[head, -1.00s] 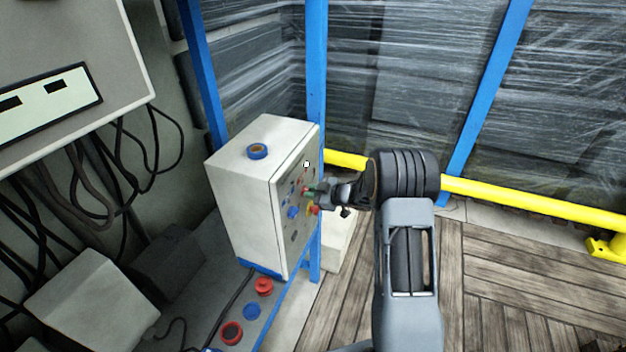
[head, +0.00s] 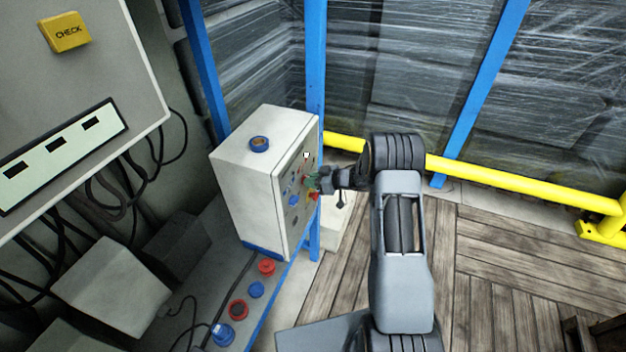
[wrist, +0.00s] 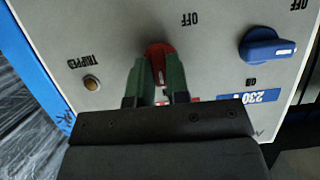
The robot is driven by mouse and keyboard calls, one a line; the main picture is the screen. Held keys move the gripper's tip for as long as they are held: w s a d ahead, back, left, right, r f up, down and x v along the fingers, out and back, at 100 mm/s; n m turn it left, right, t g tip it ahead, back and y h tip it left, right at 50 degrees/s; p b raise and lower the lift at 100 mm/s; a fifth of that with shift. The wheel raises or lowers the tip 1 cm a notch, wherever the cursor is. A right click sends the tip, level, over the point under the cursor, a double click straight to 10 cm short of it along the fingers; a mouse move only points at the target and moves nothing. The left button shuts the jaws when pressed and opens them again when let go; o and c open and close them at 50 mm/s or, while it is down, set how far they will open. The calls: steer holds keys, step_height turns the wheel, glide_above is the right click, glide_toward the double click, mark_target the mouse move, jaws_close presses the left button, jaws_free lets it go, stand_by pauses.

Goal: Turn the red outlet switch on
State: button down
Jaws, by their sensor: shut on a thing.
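The red outlet switch (wrist: 156,49) is a round red knob on the grey panel face, seen upside down in the wrist view. My gripper (wrist: 159,70) is shut on it, with a green-padded finger on each side. A white mark on the knob shows between the fingers and points down in the picture. An OFF label (wrist: 195,18) is printed near it; lettering below is mostly hidden by my gripper. In the head view my gripper (head: 316,183) reaches the right face of the white control box (head: 243,185), hiding the red switch there.
A blue switch (wrist: 266,47) sits right of the red one in the wrist view, and a TRIPPED lamp (wrist: 92,83) sits left. A yellow rail (head: 500,180) and blue posts (head: 316,60) stand behind.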

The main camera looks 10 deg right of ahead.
steer(key=shift+s+a+f, duration=0.15)
steer(key=shift+f, duration=0.05)
steer(key=c, duration=1.3)
jaws_free()
steer(key=shift+o, duration=0.9)
steer(key=shift+r, duration=0.1)
steer(key=b+v, duration=0.2)
steer(key=v, duration=1.1)
steer(key=shift+d+r, duration=0.15)
steer(key=shift+d, duration=0.15)
